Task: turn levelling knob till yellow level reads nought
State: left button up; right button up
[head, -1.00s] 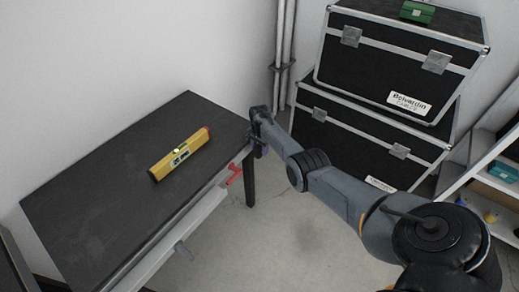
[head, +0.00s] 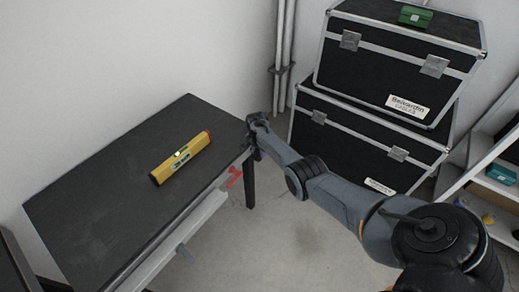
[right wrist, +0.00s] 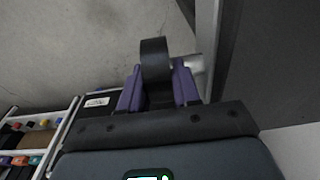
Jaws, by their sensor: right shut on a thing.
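The yellow level (head: 192,154) lies flat on the dark table (head: 95,195). Its readout and bubble are too small to read. My right gripper (head: 249,145) is at the table's right corner, just below the top. In the right wrist view, its purple fingers (right wrist: 158,90) are shut on a dark levelling knob (right wrist: 154,54), one finger on each side. A pale metal piece (right wrist: 196,64) shows behind the knob, beside the table's underside. The knob is hidden by the gripper in the head view. My left gripper is not in view.
A red handle-like part (head: 235,177) sits under the table's right edge, near my gripper. Stacked black cases (head: 375,75) stand behind my right arm, and shelves (head: 490,180) are at the right.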

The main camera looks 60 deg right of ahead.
jog(key=shift+a+h+p, duration=0.3)
jog(key=shift+h+p, duration=0.55)
jog(key=shift+h, duration=0.25)
jog(key=shift+a+f+h, duration=0.1)
jog(key=shift+h, duration=0.6)
jog(key=shift+a+f+h, duration=0.15)
jog(key=shift+h, duration=0.85)
jog(key=shift+g, duration=0.3)
jog(key=o, duration=1)
jog(key=shift+c, duration=0.2)
